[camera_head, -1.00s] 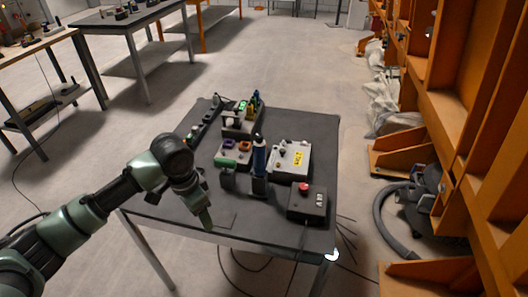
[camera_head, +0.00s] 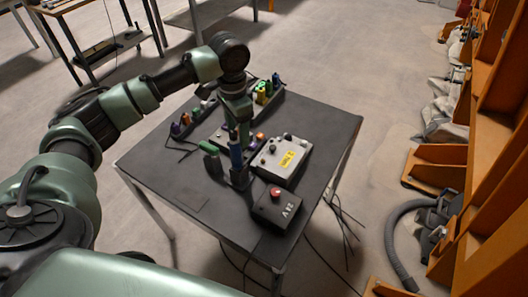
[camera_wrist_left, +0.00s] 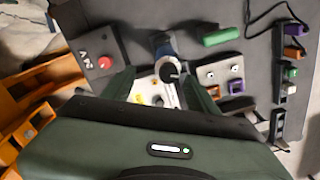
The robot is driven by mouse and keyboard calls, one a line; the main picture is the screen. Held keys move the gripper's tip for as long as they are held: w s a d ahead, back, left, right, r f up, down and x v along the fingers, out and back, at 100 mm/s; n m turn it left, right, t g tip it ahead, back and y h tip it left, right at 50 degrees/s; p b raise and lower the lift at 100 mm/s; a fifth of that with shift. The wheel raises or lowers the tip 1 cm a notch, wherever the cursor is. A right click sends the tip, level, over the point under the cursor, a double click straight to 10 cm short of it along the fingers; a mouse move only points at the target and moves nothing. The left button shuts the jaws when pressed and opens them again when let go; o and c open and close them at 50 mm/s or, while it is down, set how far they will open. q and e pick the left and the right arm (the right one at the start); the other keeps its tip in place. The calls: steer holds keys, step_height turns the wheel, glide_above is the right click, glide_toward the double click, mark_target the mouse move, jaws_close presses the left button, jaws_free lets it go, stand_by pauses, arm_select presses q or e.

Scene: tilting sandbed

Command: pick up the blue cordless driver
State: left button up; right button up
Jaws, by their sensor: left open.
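The blue cordless driver (camera_head: 236,158) stands upright on the dark table (camera_head: 185,195), its lower end at a black block-like base (camera_head: 240,181). In the left wrist view the driver (camera_wrist_left: 165,48) is seen from above, with its round dark end towards the camera. My left gripper (camera_head: 240,130) points down over the driver and hides its upper end in the head view. In the left wrist view its two fingers (camera_wrist_left: 160,88) are spread, one to each side of the driver's end. I cannot tell if they touch it. My right gripper is not in view.
Several small items stand behind. The table's front left is clear.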

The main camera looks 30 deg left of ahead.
mark_target(235, 148)
arm_select(q)
steer(key=shift+f, duration=0.3)
steer(key=a+f, duration=0.1)
steer(key=s+f+p, duration=0.1)
steer(key=shift+a+f, duration=0.3)
steer(key=shift+a, duration=0.05)
steer(key=f, duration=0.2)
steer(key=f+p, duration=0.1)
steer(key=f, duration=0.1)
steer(key=shift+w+d+f, duration=0.1)
steer(key=shift+w+d, duration=0.2)
steer(key=shift+w, duration=0.1)
steer(key=shift+s+a+f, duration=0.1)
steer(key=shift+a, duration=0.05)
jaws_close()
